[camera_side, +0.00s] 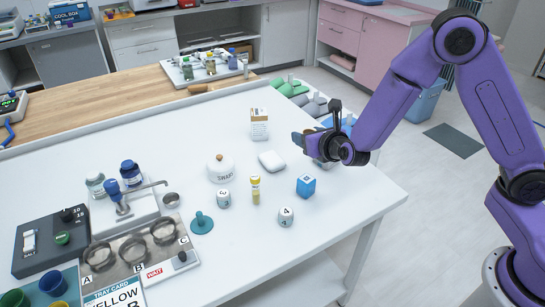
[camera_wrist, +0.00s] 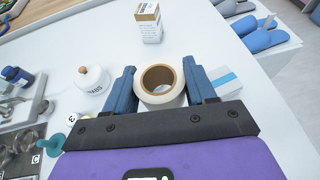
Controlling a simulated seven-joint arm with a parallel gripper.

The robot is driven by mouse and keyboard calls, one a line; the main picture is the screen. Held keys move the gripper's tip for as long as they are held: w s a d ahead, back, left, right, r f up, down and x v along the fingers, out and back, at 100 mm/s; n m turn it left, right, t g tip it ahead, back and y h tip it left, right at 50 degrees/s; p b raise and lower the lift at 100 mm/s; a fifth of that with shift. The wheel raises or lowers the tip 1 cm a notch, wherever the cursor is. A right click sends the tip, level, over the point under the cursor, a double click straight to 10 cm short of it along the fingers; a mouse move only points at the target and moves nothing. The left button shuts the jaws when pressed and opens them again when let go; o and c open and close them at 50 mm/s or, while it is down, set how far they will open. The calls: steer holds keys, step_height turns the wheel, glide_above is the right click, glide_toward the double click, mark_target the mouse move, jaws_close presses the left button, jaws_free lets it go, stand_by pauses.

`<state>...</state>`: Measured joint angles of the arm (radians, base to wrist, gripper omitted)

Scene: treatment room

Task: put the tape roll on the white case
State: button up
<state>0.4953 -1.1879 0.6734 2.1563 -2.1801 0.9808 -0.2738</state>
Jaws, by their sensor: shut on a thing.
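The tape roll (camera_wrist: 171,99), white with a brown core, sits between the two blue fingers of my gripper (camera_wrist: 161,76) in the wrist view. The fingers are shut on its sides. I cannot tell how far the roll is above the table.
A carton (camera_side: 259,124) stands behind the case, and a swab jar (camera_side: 221,168) is to its left. A white-and-blue box (camera_wrist: 224,79) lies right of my gripper.

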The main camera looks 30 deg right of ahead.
steer(key=w+a+f, duration=0.2)
steer(key=w+f, duration=0.2)
steer(key=w, duration=0.5)
glide_above(272, 157)
steer(key=f, duration=0.5)
steer(key=shift+s, duration=0.3)
steer(key=shift+w+f, duration=0.25)
steer(key=shift+f, duration=1.55)
steer(key=shift+f, duration=0.15)
steer(key=o, duration=1)
steer(key=shift+o, duration=0.2)
